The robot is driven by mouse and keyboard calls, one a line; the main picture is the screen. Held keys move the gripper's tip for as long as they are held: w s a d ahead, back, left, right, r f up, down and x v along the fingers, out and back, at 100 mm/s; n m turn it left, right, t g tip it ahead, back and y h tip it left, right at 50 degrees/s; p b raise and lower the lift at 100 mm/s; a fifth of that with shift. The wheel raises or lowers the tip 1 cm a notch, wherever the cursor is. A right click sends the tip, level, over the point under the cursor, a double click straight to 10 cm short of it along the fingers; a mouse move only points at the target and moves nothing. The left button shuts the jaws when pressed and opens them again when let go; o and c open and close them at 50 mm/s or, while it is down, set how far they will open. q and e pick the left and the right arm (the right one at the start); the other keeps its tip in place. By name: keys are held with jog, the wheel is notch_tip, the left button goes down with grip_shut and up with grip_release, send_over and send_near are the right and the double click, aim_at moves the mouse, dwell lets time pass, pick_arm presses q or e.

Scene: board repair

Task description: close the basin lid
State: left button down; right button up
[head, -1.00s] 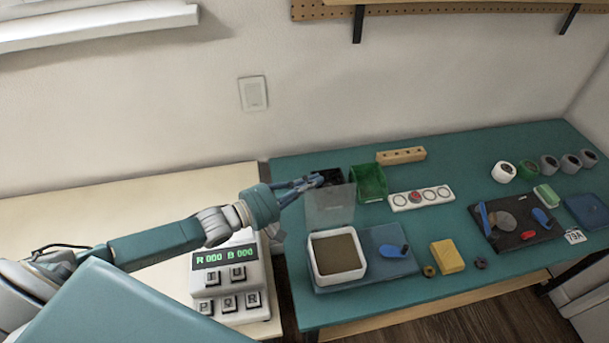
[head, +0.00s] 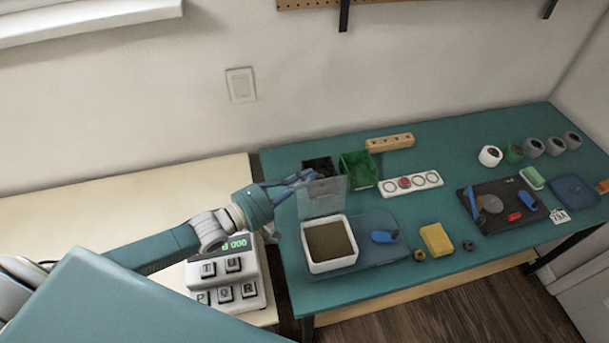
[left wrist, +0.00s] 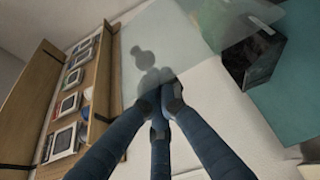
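The white square basin (head: 335,266) stands at the near left of the teal bench, filled with something brown. Its clear lid (head: 324,200) stands up, open, at the basin's back edge. My left gripper (head: 314,176) is at the lid's upper edge, on its back left side. In the left wrist view my left gripper (left wrist: 160,88) has its blue fingers brought together, with nothing seen between them. The translucent lid (left wrist: 150,50) fills the middle there, close to the fingertips. I cannot tell whether they touch it. My right gripper is not in view.
A black bin (head: 318,165) and a green bin (head: 358,170) stand behind the lid. A button panel (head: 223,292) is left. A dark mat (head: 490,226) with parts lies right.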

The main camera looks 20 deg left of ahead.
pick_arm(q)
jog(key=s+d+m+t+h+b, duration=0.1)
jog(key=s+d+m+h+b, duration=0.2)
jog(key=s+d+m, duration=0.3)
jog(key=shift+s+d+f+m+t+b, duration=0.35)
jog(key=shift+s+m+b, duration=0.3)
jog(key=shift+s+m, duration=1.15)
jog(key=shift+a, duration=0.1)
jog(key=shift+r, duration=0.1)
